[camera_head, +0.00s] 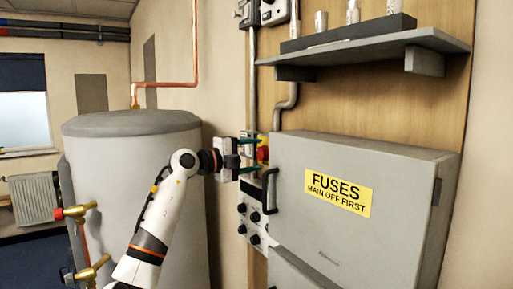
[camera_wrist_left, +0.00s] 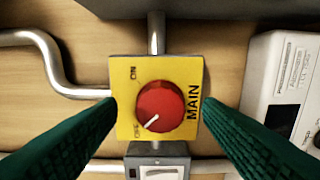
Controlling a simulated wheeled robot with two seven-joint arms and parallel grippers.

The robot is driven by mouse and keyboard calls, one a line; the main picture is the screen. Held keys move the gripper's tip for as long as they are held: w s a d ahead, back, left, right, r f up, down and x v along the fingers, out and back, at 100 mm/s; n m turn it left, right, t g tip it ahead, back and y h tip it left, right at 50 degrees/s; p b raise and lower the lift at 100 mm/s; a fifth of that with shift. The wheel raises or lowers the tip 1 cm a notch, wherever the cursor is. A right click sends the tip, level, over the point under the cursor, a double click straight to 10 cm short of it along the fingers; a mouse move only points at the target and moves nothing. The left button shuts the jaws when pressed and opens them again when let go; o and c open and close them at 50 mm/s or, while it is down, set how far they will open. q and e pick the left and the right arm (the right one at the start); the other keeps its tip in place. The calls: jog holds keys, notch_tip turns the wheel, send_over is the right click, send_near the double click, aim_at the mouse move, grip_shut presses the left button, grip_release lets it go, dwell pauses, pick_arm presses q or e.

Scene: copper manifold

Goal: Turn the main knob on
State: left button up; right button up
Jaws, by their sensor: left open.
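The main knob (camera_wrist_left: 160,106) is a round red dial on a yellow plate (camera_wrist_left: 128,73) marked MAIN, ON and OFF. Its white pointer line is toward the OFF mark in the left wrist view. In the head view the red knob (camera_head: 263,153) shows partly, beside the grey fuse box. My left gripper (camera_head: 254,156) is open in front of it. In the left wrist view its two green fingers (camera_wrist_left: 160,118) stand on either side of the knob, apart from it as far as I can tell. My right gripper is not in view.
The grey fuse box (camera_head: 300,190) with a black handle (camera_head: 269,190) juts out just right of the knob. A panel with black knobs (camera_head: 243,222) is below. A grey tank (camera_head: 130,125) stands left, and a shelf (camera_head: 370,46) is above.

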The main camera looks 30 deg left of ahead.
pick_arm(q)
jog(key=shift+w+d+r, duration=0.1)
jog(key=shift+w, duration=0.45)
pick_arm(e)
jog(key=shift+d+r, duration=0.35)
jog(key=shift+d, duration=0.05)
pick_arm(q)
jog(key=c, duration=1)
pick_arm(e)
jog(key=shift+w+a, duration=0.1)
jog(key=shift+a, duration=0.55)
